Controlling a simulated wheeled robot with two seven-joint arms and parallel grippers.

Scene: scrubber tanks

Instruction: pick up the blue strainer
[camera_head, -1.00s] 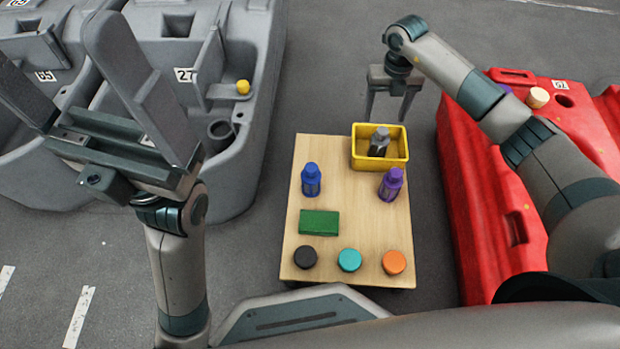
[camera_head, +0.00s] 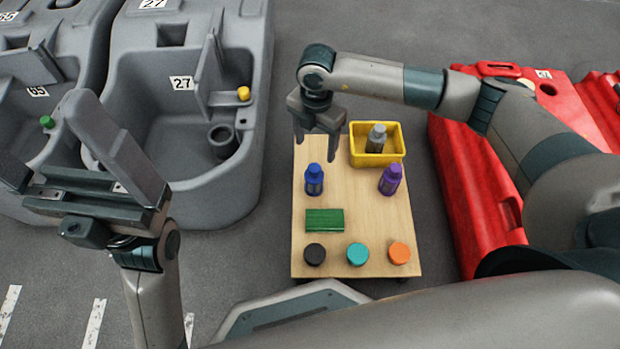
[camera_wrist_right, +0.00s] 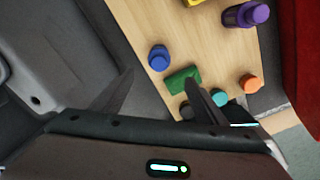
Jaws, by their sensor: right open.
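The blue strainer (camera_head: 314,180) looks like an upright blue bottle-shaped piece on the wooden table, toward its left edge. It also shows from above in the right wrist view (camera_wrist_right: 159,57). My right gripper (camera_head: 315,148) is open and empty above the table's back left part, just behind and above the blue strainer, not touching it. In the right wrist view its fingers (camera_wrist_right: 160,90) are spread, with the strainer beyond them. My left gripper (camera_head: 85,165) is at the left with its fingers wide apart and nothing between them.
A purple bottle (camera_head: 390,180), a green block (camera_head: 325,220) and black (camera_head: 315,253), teal (camera_head: 357,254) and orange (camera_head: 399,253) caps stand on the table (camera_head: 350,200). A yellow bin (camera_head: 380,160) holds a grey bottle (camera_head: 376,138). Grey tanks (camera_head: 225,195) are left, a red one (camera_head: 480,200) right.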

